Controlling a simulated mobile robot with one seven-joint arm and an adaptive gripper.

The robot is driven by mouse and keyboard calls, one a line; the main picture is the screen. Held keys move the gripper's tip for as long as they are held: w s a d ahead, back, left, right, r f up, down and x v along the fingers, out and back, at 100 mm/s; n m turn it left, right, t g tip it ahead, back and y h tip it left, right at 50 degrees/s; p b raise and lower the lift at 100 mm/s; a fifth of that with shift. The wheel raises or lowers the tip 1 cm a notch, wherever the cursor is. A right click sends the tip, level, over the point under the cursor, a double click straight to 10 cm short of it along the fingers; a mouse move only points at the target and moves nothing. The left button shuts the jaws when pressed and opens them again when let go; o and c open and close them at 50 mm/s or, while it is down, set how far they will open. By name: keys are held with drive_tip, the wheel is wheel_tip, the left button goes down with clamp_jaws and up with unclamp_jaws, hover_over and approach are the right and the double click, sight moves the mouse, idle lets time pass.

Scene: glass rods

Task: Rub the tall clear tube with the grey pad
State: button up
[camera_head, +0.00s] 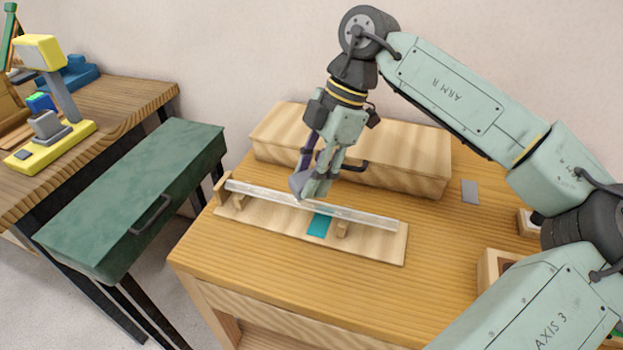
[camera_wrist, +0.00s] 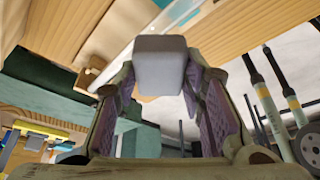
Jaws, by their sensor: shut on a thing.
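The tall clear tube (camera_head: 367,218) lies lengthwise on a low wooden rack (camera_head: 388,250) on the table. Part of it also shows at the top of the wrist view (camera_wrist: 178,14). My gripper (camera_head: 311,190) points down over the tube, left of its middle. It is shut on the grey pad (camera_head: 297,184), a grey block that sits between the purple-lined fingers in the wrist view (camera_wrist: 160,66). The pad's lower end meets the tube's upper edge in the head view; whether they touch, I cannot tell.
A teal patch (camera_head: 319,224) lies on the rack under the tube. A wooden box (camera_head: 412,168) with a dark handle stands behind. A flat grey piece (camera_head: 470,191) lies at right. A green case (camera_head: 130,195) stands left. The table front is clear.

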wheel_tip(320, 180, up, 3)
drive_tip(key=shift+a+f+p, duration=0.1)
drive_tip(key=shift+f+p, duration=0.05)
drive_tip(key=shift+p, duration=0.65)
drive_tip(key=shift+r+p, duration=0.3)
drive_tip(key=shift+r, duration=0.8)
